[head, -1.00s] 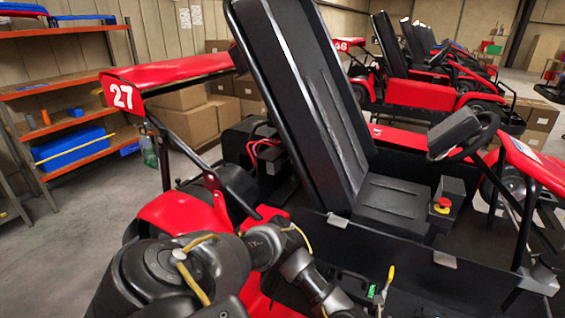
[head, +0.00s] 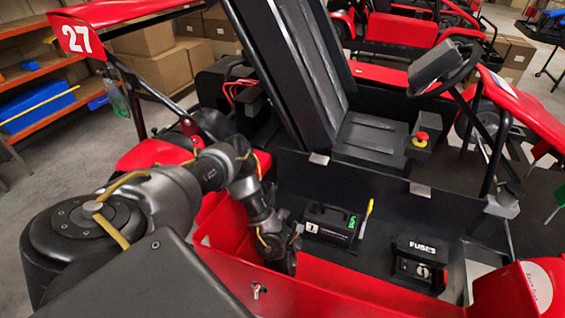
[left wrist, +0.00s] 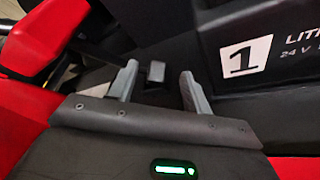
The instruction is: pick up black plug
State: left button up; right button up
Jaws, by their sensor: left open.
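A small dark block (left wrist: 156,71), which looks like the black plug, shows between the fingertips in the left wrist view. I cannot tell whether it touches them or lies beyond them. My left gripper (left wrist: 159,75) is open, with its two grey fingers apart. In the head view my left arm reaches down beside the black battery box (head: 331,224), and its fingertips are hard to make out there. The battery box, marked 1, fills the upper right of the left wrist view (left wrist: 285,85). The plug cannot be made out in the head view. My right gripper is not in view.
The red kart numbered 27 has a black seat (head: 372,140) behind the box. A yellow-handled tool (head: 367,218) stands right of the battery box. A black fuse box (head: 420,262) sits further right. Red bodywork (head: 330,297) lies along the near side.

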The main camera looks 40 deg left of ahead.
aim_at(288, 211)
pick_arm(q)
jog(key=shift+w+a, duration=0.1)
jog(key=shift+w, duration=0.2)
jog(key=shift+w+a+p, duration=0.35)
jog(key=shift+p, duration=0.1)
jog(key=p+x, duration=0.1)
jog(key=x, duration=0.2)
jog(key=shift+a+f, duration=0.2)
jog(key=shift+w+a+f, duration=0.2)
jog(key=shift+w, duration=0.15)
grip_shut()
notch_tip(288, 211, up, 9)
jog(key=shift+f+b, duration=0.2)
jog(key=shift+b, duration=0.65)
jog(key=shift+r, duration=0.75)
